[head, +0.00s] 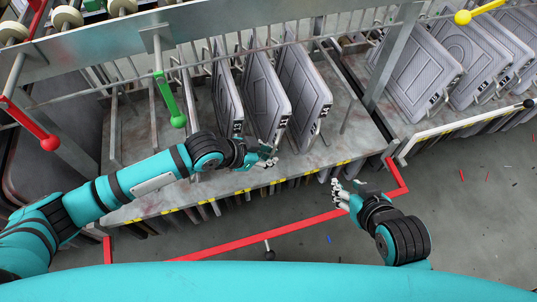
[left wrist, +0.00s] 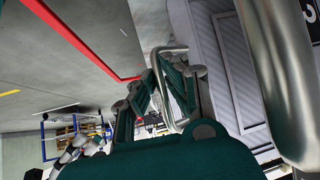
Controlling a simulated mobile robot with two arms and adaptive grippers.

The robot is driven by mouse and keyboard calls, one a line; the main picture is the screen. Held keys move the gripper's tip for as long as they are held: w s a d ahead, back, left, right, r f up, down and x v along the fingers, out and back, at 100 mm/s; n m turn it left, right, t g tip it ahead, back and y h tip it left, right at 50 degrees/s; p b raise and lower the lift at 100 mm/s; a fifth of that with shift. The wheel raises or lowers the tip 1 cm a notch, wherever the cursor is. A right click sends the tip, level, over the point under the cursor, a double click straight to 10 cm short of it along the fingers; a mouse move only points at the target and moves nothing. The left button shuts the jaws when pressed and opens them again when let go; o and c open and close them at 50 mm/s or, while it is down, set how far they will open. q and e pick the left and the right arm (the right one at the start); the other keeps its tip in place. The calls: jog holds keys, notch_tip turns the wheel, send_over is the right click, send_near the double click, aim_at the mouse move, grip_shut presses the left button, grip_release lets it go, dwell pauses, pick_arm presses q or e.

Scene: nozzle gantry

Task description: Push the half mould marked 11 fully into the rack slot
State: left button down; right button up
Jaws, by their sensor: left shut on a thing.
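Several grey half moulds stand upright in the rack (head: 205,185): a left one (head: 228,90), a middle one (head: 265,95) and a right one (head: 303,90). Their front-edge marks are too small to read surely, so I cannot tell which is 11. My left gripper (head: 268,157) is low at the front of the middle mould. In the left wrist view its fingers (left wrist: 165,95) are shut on a bent metal handle (left wrist: 157,65) beside a ribbed mould face (left wrist: 236,70). My right gripper (head: 340,192) is open and empty, in front of the rack.
A green lever (head: 168,100) and a red lever (head: 30,122) hang at the left. More moulds (head: 420,75) stand in a second rack at the right. A thick metal bar (left wrist: 275,80) is close in the left wrist view.

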pick_arm(q)
jog(key=shift+w, duration=0.1)
jog(key=c, duration=1.3)
grip_release()
jog(key=shift+c, duration=0.2)
jog(key=v, duration=1.2)
